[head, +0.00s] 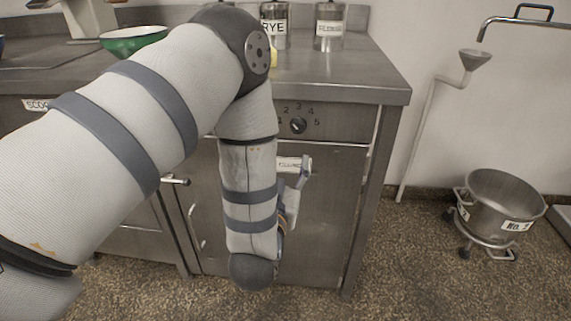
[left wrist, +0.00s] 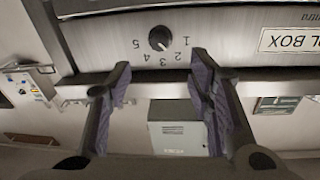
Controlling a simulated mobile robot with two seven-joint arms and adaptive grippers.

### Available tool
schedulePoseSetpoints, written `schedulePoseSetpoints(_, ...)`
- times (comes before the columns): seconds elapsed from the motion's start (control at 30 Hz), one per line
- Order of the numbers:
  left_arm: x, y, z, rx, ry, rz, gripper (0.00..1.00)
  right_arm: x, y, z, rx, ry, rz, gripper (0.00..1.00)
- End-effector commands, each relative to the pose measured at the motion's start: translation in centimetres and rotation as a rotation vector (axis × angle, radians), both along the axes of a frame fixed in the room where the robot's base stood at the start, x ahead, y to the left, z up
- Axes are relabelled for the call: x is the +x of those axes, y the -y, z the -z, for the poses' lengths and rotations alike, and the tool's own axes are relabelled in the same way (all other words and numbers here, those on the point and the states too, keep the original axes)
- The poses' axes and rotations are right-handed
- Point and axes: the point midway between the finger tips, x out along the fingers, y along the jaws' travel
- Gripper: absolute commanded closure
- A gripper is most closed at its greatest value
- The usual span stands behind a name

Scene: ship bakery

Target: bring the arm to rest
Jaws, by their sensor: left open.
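My left arm (head: 250,170) comes in from the left, bends over the counter edge and hangs down in front of the steel cabinet. My left gripper is mostly hidden behind that arm in the head view. In the left wrist view my left gripper (left wrist: 160,82) shows two dark fingers with purplish pads spread apart, with nothing between them. The numbered dial (left wrist: 159,39) appears upside down beyond the fingers. My right gripper is in neither view.
The steel counter (head: 345,82) carries a green bowl (head: 133,38), a RYE canister (head: 273,28) and another canister (head: 329,30). The dial (head: 298,125) is on the cabinet front. A steel pot (head: 497,195) stands at right. The speckled floor between is clear.

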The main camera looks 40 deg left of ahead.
Motion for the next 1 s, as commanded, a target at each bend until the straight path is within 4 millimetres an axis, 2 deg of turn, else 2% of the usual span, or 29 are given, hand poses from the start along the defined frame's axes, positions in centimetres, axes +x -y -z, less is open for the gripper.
schedulePoseSetpoints(0.13, -1.0, 0.5, 0.1, 0.0, -0.001, 0.0, 0.53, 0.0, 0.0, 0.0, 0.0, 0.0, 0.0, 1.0)
schedulePoseSetpoints(0.53, -1.0, 0.5, 0.1, 0.0, -0.003, 0.001, 0.53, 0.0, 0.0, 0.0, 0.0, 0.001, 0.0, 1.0)
schedulePoseSetpoints(0.6, -1.4, 0.8, 1.1, -0.018, -0.053, 0.016, 0.53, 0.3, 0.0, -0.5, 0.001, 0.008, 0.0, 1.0)
schedulePoseSetpoints(0.67, -2.4, 1.4, 3.5, -0.06, -0.171, 0.047, 0.53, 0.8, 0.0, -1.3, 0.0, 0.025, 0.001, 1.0)
schedulePoseSetpoints(0.77, -7.2, 3.4, 9.7, -0.174, -0.496, 0.121, 0.53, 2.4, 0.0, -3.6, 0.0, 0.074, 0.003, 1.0)
schedulePoseSetpoints(0.8, -10.1, 4.4, 12.0, -0.222, -0.641, 0.148, 0.53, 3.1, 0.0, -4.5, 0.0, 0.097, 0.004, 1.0)
schedulePoseSetpoints(0.83, -12.6, 5.1, 13.5, -0.257, -0.746, 0.165, 0.53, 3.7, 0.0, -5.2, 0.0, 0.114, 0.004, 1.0)
schedulePoseSetpoints(0.87, -15.1, 5.7, 14.8, -0.289, -0.851, 0.18, 0.53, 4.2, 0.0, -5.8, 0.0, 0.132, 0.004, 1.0)
schedulePoseSetpoints(0.9, -18.8, 6.5, 16.1, -0.33, -0.985, 0.194, 0.53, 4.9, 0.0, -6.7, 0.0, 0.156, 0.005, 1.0)
schedulePoseSetpoints(0.97, -24.3, 7.6, 17.2, -0.384, -1.177, 0.21, 0.53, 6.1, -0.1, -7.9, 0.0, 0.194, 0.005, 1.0)
schedulePoseSetpoints(1.0, -27.9, 8.1, 17.4, -0.415, -1.294, 0.217, 0.53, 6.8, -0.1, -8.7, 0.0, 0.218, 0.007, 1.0)
